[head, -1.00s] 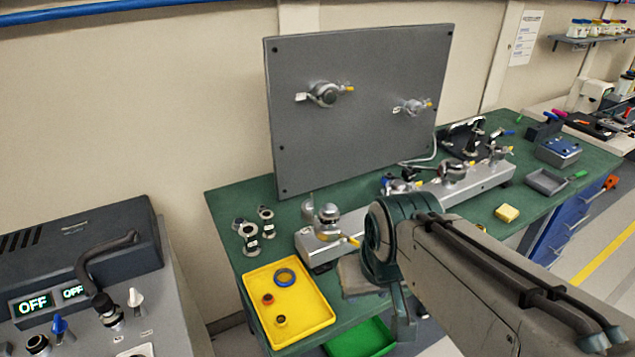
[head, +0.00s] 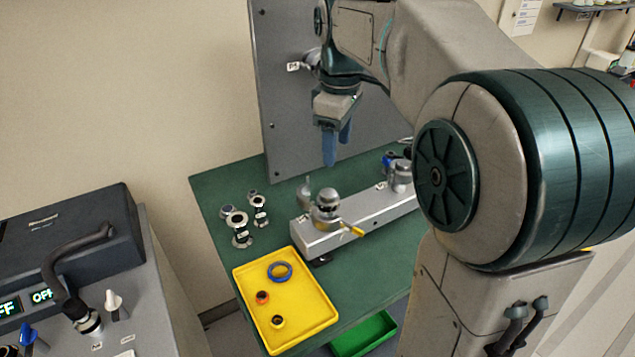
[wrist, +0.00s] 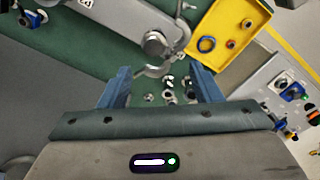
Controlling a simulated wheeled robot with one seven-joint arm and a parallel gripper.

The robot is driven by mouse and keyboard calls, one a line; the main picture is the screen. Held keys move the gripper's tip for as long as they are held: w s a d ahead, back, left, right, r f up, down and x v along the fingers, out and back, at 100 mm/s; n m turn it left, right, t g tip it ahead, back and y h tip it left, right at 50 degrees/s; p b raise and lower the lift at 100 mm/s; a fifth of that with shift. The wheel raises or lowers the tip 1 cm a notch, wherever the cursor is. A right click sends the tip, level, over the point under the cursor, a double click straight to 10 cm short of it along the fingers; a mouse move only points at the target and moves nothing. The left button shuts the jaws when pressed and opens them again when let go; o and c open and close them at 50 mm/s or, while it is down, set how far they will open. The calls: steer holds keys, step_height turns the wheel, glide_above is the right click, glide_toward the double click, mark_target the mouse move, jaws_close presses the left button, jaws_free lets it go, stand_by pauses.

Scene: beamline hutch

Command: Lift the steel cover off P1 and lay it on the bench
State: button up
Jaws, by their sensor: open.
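A steel cover (head: 327,199) sits on the leftmost port of the grey metal bar (head: 372,213) on the green bench (head: 222,188). A clamp with a yellow-tipped lever (head: 352,230) is around that port, and one curved arm of it sticks out at the left. The labels are too small to read, so I cannot confirm which port is P1. In the wrist view the round steel cap (wrist: 154,43) lies just beyond my fingers, beside the curved clamp arm (wrist: 155,71). My gripper (head: 337,150) is open and empty, pointing down above the port. Its blue fingers also show in the wrist view (wrist: 162,86).
An upright grey panel (head: 285,130) with ports stands behind my gripper. Several small flanged fittings (head: 241,230) stand left of the bar. A yellow tray (head: 305,325) holds a blue ring and small parts. Bare green bench lies around the fittings.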

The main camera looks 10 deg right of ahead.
steer(key=w+n, duration=0.2)
steer(key=w, duration=0.1)
glide_above(328, 193)
steer(key=d, duration=0.1)
steer(key=shift+g, duration=0.3)
step_height(328, 193, down, 8)
steer(key=shift+f, duration=0.15)
steer(key=shift+a+f, duration=0.2)
steer(key=shift+f, duration=1.15)
steer(key=shift+a+f, duration=0.2)
steer(key=shift+f, duration=1.15)
steer(key=c, duration=0.8)
steer(key=shift+r, duration=0.1)
